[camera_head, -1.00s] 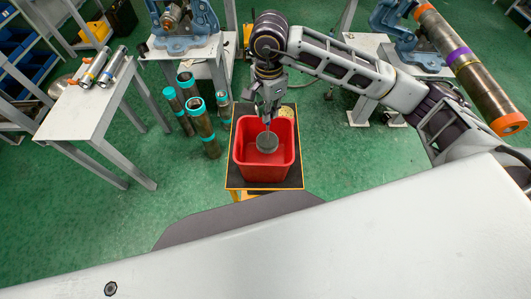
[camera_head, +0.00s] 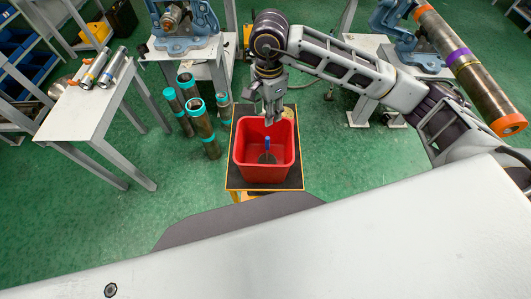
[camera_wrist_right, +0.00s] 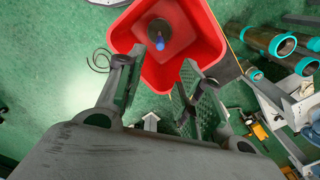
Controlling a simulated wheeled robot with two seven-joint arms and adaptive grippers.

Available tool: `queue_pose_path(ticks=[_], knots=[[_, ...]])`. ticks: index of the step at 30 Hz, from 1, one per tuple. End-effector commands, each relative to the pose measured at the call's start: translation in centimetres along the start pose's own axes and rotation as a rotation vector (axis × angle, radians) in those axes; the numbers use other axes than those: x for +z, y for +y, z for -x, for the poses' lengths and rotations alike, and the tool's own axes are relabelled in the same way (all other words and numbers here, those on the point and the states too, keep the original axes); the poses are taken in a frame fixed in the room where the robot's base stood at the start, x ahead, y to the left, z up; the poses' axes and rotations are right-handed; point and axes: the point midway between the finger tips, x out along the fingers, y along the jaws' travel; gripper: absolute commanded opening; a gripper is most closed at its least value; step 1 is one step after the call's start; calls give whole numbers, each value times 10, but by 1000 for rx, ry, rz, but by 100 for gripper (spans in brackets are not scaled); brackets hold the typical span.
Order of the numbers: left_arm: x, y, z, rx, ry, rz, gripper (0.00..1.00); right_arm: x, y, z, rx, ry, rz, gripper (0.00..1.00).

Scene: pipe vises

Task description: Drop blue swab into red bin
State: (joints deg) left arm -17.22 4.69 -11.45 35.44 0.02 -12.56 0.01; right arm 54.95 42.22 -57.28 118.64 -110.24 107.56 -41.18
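The red bin (camera_head: 246,171) stands open on a small dark-topped stand in the middle of the head view. The blue swab (camera_head: 267,156) is inside it, with a round grey head low in the bin and a blue handle pointing up. In the right wrist view the swab (camera_wrist_right: 158,33) lies inside the bin (camera_wrist_right: 205,40), seen from above. My right gripper (camera_head: 269,118) is above the bin's far part. Its fingers (camera_wrist_right: 161,62) are spread apart with nothing between them, and they are clear of the swab. My left gripper is not in view.
A round tan object (camera_head: 288,112) sits behind the bin on the stand (camera_head: 292,182). Several teal-ended pipes (camera_head: 204,130) stand on the floor to the left. A white table (camera_head: 78,112) is at far left. A large pipe in a vise (camera_head: 470,70) is at upper right.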

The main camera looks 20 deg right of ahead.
Motion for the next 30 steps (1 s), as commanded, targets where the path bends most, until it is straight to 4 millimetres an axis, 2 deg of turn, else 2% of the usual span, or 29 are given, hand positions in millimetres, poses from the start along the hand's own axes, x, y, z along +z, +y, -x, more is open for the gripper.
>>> queue_pose_path(ticks=[8, 21, 30], knots=[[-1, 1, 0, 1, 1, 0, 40, 0, -1, 29, -4, 0, 1, 37], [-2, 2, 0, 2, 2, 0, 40, 0, -1, 89, -4, 1, 1, 37], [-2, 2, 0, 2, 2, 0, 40, 0, 0, 108, -2, 1, 1, 37]])
